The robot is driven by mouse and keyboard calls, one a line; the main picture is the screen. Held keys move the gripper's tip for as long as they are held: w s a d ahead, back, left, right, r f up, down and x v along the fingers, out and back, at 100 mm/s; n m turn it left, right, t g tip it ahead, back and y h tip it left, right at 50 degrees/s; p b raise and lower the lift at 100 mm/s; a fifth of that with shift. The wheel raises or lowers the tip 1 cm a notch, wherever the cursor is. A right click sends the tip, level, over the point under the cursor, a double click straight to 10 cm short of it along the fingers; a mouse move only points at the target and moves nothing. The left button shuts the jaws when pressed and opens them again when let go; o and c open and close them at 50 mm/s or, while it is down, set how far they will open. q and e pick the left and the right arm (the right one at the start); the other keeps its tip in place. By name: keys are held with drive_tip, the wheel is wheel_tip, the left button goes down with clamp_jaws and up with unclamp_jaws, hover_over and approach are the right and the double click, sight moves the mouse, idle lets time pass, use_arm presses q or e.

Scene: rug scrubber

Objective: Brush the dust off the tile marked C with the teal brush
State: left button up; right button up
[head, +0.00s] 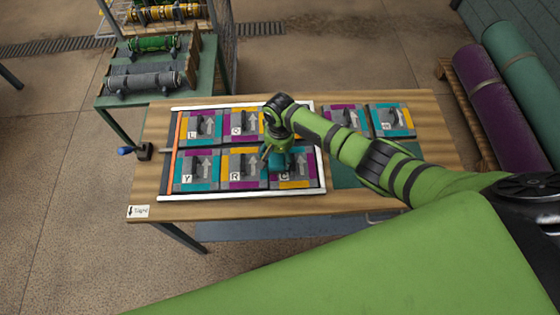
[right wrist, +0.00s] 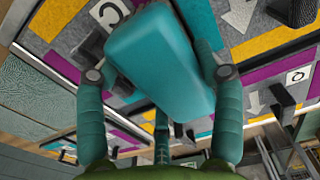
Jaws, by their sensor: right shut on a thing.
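The tile marked C (head: 300,171) lies in the front row, at the right end, of a white-edged frame on the table. It has a grey middle with purple and yellow edge pieces, and its letter label also shows in the right wrist view (right wrist: 109,12). My right gripper (head: 272,150) is over the left part of this tile, shut on the teal brush (head: 279,163). The brush's block fills the middle of the right wrist view (right wrist: 158,62), between the fingers. Its underside is hidden, so I cannot tell whether it touches the tile. Dust is not clearly visible. My left gripper is not in view.
Tiles marked Y (head: 197,170), R (head: 243,168) and L (head: 200,126) share the frame, each with a dark raised piece. More tiles (head: 391,119) lie right of it. A blue-knobbed clamp (head: 143,151) sits at the left table edge. Rolled rugs (head: 500,105) lie at the right.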

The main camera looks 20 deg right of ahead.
sight(281, 166)
drive_tip(key=shift+s, duration=0.1)
drive_tip(key=s+p, duration=0.2)
drive_tip(key=p, duration=0.1)
drive_tip(key=shift+s+a+r, duration=0.15)
drive_tip(key=shift+a+r, duration=0.05)
drive_tip(key=shift+a, duration=0.1)
drive_tip(key=shift+s+a+f, duration=0.15)
drive_tip(key=shift+s+a, duration=0.05)
drive_tip(key=shift+s, duration=0.65)
drive_tip(key=shift+s+a, duration=0.15)
drive_tip(key=shift+s, duration=0.1)
drive_tip(key=w+b, duration=0.1)
drive_tip(key=w, duration=0.1)
drive_tip(key=w+d+b, duration=0.1)
drive_tip(key=shift+w+f+b, duration=0.3)
drive_tip(key=shift+w+b, duration=0.05)
drive_tip(key=shift+w, duration=0.05)
drive_tip(key=shift+w+d+r+b, duration=0.1)
drive_tip(key=shift+w+d+b, duration=0.1)
drive_tip(key=shift+w+b, duration=0.15)
drive_tip(key=shift+w, duration=0.1)
